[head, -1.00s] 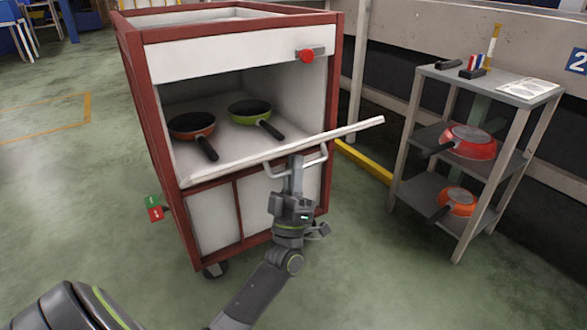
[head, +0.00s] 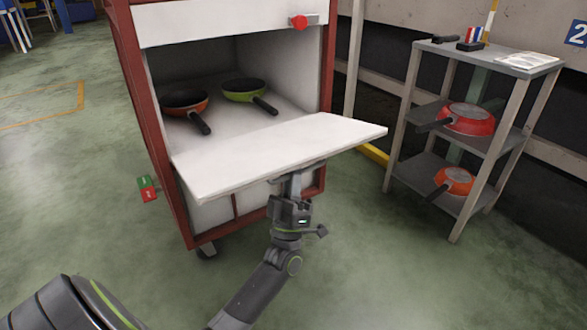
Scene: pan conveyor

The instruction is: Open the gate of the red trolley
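The red trolley (head: 131,75) stands in the middle with its front bay open. Its white gate (head: 275,155) is hinged down and juts out from the bay's lower edge, close to level. My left gripper (head: 291,184) is under the outer part of the gate, shut on its handle (head: 276,181). The handle is mostly hidden by the gate, as are the fingertips. A red latch knob (head: 299,22) sits at the upper right of the front. An orange pan (head: 184,104) and a green pan (head: 246,91) lie inside. My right gripper is not in view.
A grey shelf rack (head: 480,62) stands to the right, holding a red pan (head: 467,120) and an orange-red pan (head: 455,180) with handles pointing left. A low wall runs behind it.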

